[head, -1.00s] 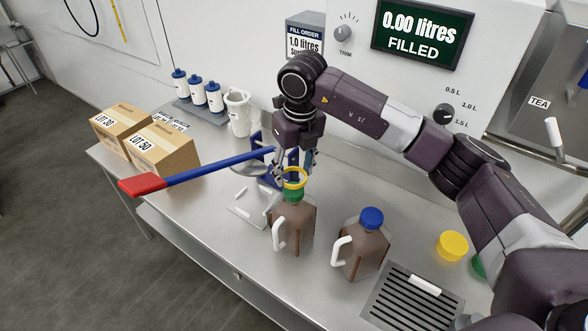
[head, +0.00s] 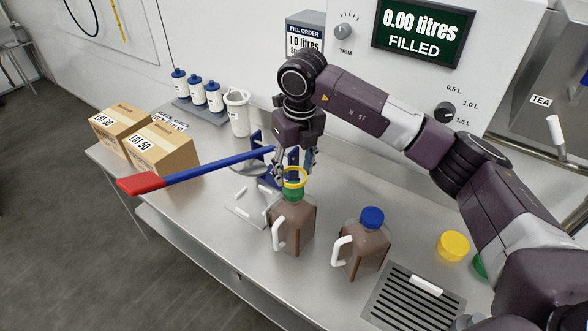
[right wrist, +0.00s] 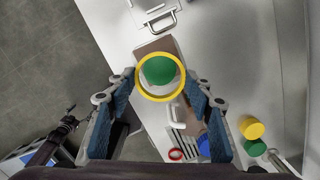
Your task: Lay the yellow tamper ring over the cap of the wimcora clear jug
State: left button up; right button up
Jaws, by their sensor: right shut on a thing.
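The yellow tamper ring (head: 305,180) is at the fingertips of my right gripper (head: 295,172), which is shut on it. The ring is at the green cap (head: 293,194) of the left brown jug (head: 297,232). In the right wrist view, the ring (right wrist: 182,86) encircles the green cap (right wrist: 160,70), with blue-padded fingers (right wrist: 160,86) on either side. I cannot tell whether the ring touches the cap. A second brown jug (head: 363,252) with a blue cap (head: 372,218) stands to the right. No brand name is readable on either jug. My left gripper is out of view.
A blue lever with a red grip (head: 142,184) juts across the bench on the left. Behind are cartons (head: 165,158), blue-capped bottles (head: 197,93) and a white pitcher (head: 238,112). A drain grate (head: 395,305) and a yellow lid (head: 453,246) lie right.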

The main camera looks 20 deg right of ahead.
jog(key=shift+f, duration=0.25)
jog(key=shift+f+b, duration=1.6)
jog(key=shift+f, duration=0.15)
jog(key=o, duration=0.8)
jog(key=shift+r, duration=0.1)
jog(key=shift+r+p, duration=1.9)
jog(key=shift+r, duration=1.55)
